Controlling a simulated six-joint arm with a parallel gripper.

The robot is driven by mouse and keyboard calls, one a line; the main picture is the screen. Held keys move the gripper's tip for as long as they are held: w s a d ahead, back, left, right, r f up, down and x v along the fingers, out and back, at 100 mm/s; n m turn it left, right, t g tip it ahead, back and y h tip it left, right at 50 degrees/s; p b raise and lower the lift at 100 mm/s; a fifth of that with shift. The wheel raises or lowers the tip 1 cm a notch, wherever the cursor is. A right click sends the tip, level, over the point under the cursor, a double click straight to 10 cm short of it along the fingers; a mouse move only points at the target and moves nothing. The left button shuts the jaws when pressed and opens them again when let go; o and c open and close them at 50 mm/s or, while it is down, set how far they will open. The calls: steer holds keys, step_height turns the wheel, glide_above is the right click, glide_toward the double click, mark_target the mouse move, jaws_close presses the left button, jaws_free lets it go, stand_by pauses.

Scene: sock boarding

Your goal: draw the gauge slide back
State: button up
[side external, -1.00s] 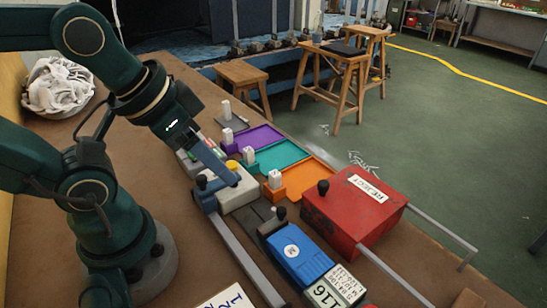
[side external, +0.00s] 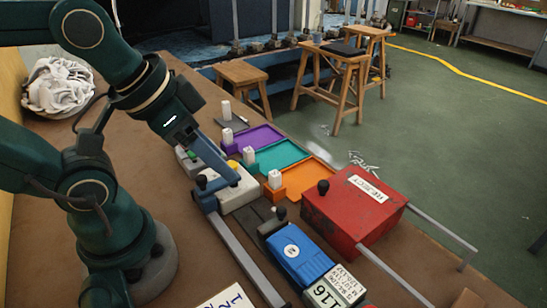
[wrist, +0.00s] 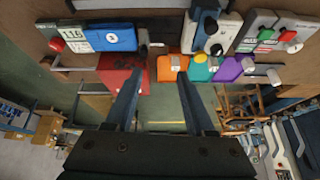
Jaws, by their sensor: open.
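A blue-grey slide with a black knob (side external: 204,191) sits at the far end of a long grey rail (side external: 242,257); I take it for the gauge slide. It stands beside a white box (side external: 238,192), and in the wrist view the slide (wrist: 203,18) shows near the top edge. My gripper (side external: 229,176) hangs above the white box, just beyond the knob and apart from it. In the wrist view my gripper (wrist: 160,72) has its two fingers wide apart with nothing between them. The exact height of the fingertips over the box is hard to tell.
A blue box (side external: 300,252) with a black knob and a 116 display (side external: 323,294) stand right of the rail. A red REJECT box (side external: 350,215) and orange (side external: 308,178), teal (side external: 282,155) and purple (side external: 256,136) trays lie beyond.

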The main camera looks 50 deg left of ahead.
steer(key=w+d+m+g, duration=0.2)
steer(key=w+m, duration=0.3)
steer(key=w, duration=0.1)
steer(key=m+g, duration=0.2)
steer(key=g, duration=0.1)
glide_above(281, 209)
steer(key=f, duration=0.6)
steer(key=shift+w, duration=0.25)
steer(key=shift+s+f+g, duration=0.2)
steer(key=shift+f+g, duration=0.2)
steer(key=shift+f, duration=2.6)
jaws_close()
